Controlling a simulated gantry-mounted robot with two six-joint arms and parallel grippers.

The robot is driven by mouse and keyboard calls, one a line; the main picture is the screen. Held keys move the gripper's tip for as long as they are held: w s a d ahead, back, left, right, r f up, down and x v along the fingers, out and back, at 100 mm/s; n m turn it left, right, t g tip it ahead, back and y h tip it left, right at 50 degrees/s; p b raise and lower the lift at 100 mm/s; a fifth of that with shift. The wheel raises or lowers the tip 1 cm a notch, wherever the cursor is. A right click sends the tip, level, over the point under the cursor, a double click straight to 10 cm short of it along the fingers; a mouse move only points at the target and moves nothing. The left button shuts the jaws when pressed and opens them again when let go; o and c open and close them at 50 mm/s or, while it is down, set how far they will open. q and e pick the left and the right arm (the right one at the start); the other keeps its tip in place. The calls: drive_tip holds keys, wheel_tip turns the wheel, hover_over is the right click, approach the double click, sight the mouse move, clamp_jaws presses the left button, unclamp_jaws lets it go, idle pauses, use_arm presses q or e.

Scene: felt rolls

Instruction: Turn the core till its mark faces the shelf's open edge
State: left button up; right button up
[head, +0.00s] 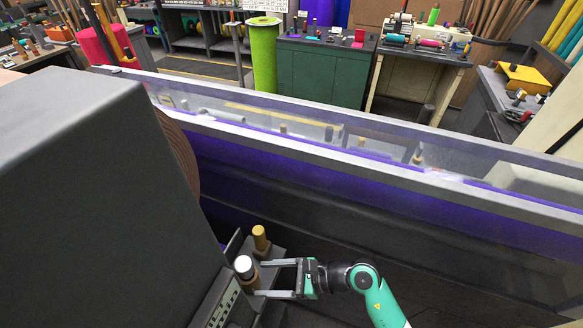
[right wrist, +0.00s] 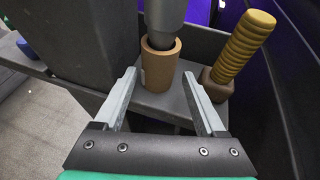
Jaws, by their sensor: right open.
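The core is a short brown tube (right wrist: 160,68) standing upright on a small grey shelf (right wrist: 150,103) in the right wrist view. A grey rod (right wrist: 165,18) comes down into its open top. In the head view the core (head: 249,279) is partly hidden under a pale-topped cylinder (head: 244,265). My right gripper (head: 260,279) is open and level, its fingers pointing left at the core. In the right wrist view its fingertips (right wrist: 158,76) lie either side of the core, with gaps on both sides. My left gripper is not in view.
A yellow ribbed post (right wrist: 243,47) on a brown base stands close right of the core; it also shows in the head view (head: 260,239). A large dark block (head: 95,190) fills the left. A long clear-sided trough wall (head: 380,165) runs behind the shelf.

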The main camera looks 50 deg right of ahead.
drive_tip(key=p+v, duration=0.1)
drive_tip(key=v, duration=0.5)
drive_tip(key=w+r+m+t+y+b, duration=0.1)
drive_tip(key=w+r+t+y+b, duration=0.25)
drive_tip(key=r, duration=1.15)
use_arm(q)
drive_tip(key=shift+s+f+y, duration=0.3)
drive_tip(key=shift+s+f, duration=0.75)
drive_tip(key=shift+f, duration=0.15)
use_arm(e)
wheel_tip(320, 180, up, 17)
drive_tip(key=s+d+m+t+y, duration=0.1)
drive_tip(key=s+m+t+y, duration=0.1)
drive_tip(key=m+t, duration=0.3)
drive_tip(key=t+y, duration=0.1)
drive_tip(key=t, duration=0.2)
drive_tip(key=shift+s+r, duration=0.25)
